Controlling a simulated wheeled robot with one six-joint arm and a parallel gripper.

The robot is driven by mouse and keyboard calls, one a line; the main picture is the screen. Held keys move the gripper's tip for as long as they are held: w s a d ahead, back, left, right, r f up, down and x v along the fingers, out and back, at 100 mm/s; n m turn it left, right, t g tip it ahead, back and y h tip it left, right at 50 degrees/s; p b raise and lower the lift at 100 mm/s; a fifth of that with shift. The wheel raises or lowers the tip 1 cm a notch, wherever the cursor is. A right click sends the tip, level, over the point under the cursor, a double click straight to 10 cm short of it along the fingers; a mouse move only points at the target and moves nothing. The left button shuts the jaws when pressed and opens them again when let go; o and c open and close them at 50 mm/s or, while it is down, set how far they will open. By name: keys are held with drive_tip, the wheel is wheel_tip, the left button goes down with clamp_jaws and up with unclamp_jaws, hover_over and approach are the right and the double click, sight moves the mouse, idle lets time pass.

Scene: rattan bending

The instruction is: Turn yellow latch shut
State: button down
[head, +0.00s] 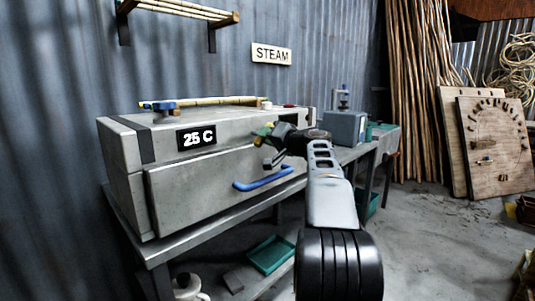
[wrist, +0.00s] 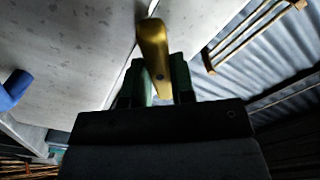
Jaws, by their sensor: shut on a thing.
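The yellow latch (wrist: 153,50) sits at the seam of the grey steam box in the wrist view, its narrow end between my gripper's green fingers. My gripper (wrist: 160,84) is shut on the latch there. In the head view my gripper (head: 265,133) is at the upper front of the steam box (head: 215,175), and the latch is mostly hidden by it. The box's front door (head: 200,190) looks closed against the body; a fine gap cannot be judged. A blue handle (head: 263,179) is on the door, left of and below my gripper.
A bamboo pole with a blue clamp (head: 163,105) lies on top of the box. A grey-blue machine (head: 344,127) stands to the right on the bench. A green tray (head: 270,254) sits below. Open floor (head: 430,225) lies to the right.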

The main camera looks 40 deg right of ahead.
drive_tip(key=shift+n+b, duration=3.9)
drive_tip(key=shift+n, duration=0.9)
drive_tip(key=c, duration=1)
unclamp_jaws()
drive_tip(key=shift+o, duration=0.2)
drive_tip(key=s+d+b, duration=0.1)
drive_tip(key=s+d, duration=0.1)
drive_tip(key=s, duration=1.1)
drive_tip(key=shift+s+d+b, duration=0.25)
drive_tip(key=shift+s+b, duration=0.05)
drive_tip(key=shift+b, duration=0.1)
